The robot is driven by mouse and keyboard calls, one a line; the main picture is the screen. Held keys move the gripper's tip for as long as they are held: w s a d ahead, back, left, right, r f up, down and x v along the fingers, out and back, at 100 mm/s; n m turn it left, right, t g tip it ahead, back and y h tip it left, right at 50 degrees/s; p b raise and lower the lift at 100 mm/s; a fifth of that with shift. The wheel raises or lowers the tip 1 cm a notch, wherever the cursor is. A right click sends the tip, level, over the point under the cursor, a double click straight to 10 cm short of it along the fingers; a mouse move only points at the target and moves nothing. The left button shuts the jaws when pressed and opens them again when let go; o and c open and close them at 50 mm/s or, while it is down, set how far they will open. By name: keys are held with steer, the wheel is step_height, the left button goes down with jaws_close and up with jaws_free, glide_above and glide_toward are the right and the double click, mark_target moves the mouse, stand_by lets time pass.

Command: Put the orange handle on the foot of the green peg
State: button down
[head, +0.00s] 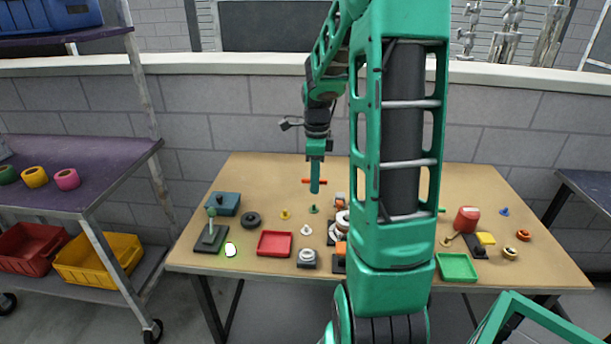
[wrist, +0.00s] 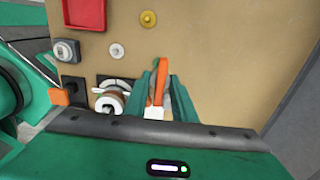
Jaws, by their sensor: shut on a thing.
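My gripper (head: 315,186) is above the middle of the table, fingers pointing down and shut on the orange handle (head: 307,181). The handle sticks out on both sides of the fingers. In the wrist view the orange handle (wrist: 160,82) shows between the green fingertips; its lower part is partly hidden. A small green peg (head: 314,209) with a wider foot stands on the table below the gripper. A taller green post (head: 211,220) stands on a dark base (head: 207,240) at the left. I cannot tell which is the task's peg.
A red tray (head: 275,244), a blue-grey block (head: 223,203), a black ring (head: 250,219) and a yellow peg (head: 285,214) lie left of centre. A green tray (head: 457,267) and a red container (head: 467,219) are at the right. My arm hides part of the table.

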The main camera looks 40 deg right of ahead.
steer(key=shift+f, duration=2.35)
steer(key=shift+s+f, duration=0.1)
steer(key=shift+f, duration=1.35)
stand_by(1.4)
steer(key=c, duration=1.1)
jaws_free()
steer(key=shift+r, duration=0.1)
steer(key=shift+r, duration=3.7)
